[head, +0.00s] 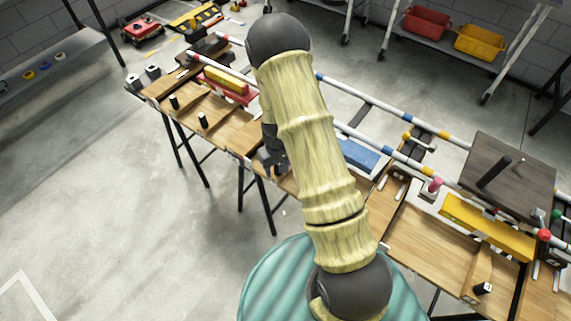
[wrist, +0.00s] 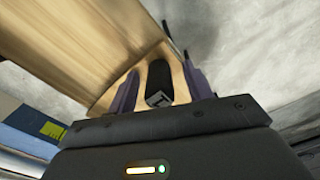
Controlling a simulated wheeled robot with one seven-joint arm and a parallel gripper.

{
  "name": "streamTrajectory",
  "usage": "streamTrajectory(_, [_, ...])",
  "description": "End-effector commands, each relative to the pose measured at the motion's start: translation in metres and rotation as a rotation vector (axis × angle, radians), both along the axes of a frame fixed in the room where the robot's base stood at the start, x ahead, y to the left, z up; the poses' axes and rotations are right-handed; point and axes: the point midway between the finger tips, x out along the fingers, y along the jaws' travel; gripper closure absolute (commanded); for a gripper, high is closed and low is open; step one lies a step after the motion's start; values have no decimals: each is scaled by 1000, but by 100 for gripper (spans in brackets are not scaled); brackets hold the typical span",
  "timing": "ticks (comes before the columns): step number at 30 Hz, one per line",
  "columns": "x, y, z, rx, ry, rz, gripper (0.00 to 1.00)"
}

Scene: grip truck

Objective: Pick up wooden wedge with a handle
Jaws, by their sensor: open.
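In the wrist view, a black handle (wrist: 158,78) stands up from a pale wooden piece (wrist: 122,85). The two purple fingers of my gripper (wrist: 162,88) are open, one on each side of the handle. I cannot tell whether they touch it. In the head view, my gripper (head: 273,158) is low over the wooden table, partly hidden behind my arm, which also hides the handle there. Other wooden wedges with black handles lie farther left (head: 203,121) and at the lower right (head: 482,288).
Wooden tables (head: 228,128) on thin black legs run across the middle. A blue block (head: 358,153) and striped rails lie just right of my arm. A dark board (head: 508,175) and a yellow bar (head: 485,228) are at the right. Bare floor (head: 110,205) is open at the left.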

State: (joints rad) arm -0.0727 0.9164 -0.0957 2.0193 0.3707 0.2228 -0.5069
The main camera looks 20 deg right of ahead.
Motion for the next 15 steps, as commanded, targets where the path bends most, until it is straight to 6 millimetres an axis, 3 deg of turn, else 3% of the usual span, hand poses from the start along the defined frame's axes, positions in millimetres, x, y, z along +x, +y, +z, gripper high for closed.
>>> streamTrajectory(11, [0, 0, 0, 0, 0, -1, 49])
streamTrajectory(12, [0, 0, 0, 0, 0, -1, 51])
streamTrajectory(15, [0, 0, 0, 0, 0, -1, 71])
